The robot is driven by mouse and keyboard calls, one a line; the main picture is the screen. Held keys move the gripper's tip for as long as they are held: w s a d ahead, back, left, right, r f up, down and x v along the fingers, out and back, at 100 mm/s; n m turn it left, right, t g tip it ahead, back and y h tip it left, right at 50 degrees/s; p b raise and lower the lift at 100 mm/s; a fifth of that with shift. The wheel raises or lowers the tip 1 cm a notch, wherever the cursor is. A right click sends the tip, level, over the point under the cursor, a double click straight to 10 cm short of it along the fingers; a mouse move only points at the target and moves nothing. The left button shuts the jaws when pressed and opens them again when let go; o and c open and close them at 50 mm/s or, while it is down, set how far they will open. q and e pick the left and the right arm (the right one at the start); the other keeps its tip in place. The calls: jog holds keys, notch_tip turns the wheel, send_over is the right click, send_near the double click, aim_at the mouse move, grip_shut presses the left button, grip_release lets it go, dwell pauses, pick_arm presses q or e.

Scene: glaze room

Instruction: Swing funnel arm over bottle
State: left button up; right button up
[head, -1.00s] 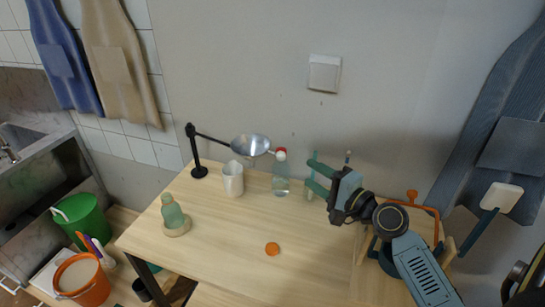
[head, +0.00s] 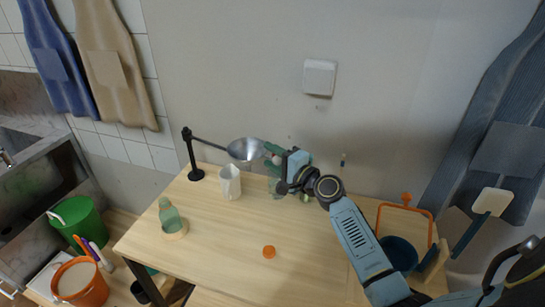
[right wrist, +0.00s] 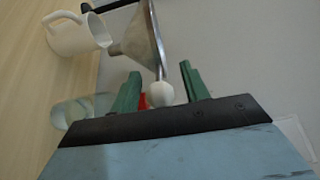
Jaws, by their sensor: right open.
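The metal funnel (head: 246,150) hangs on a thin black arm (head: 208,144) from an upright black post (head: 192,160) at the table's back left. The green bottle (head: 169,216) stands upright in a round wooden base at the front left, apart from the funnel. My right gripper (head: 271,157) is open at the funnel's right side. In the right wrist view, its green fingers stand either side of a white knob (right wrist: 160,94) on the rod along the funnel (right wrist: 140,42). Whether they touch the knob is unclear. My left gripper is not in view.
A white jug (head: 230,183) stands below the funnel. A clear bottle with a red cap (right wrist: 143,101) is mostly hidden behind my right gripper. An orange cap (head: 269,252) lies on the table (head: 225,250).

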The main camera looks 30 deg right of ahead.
jog(key=shift+c, duration=0.4)
grip_shut()
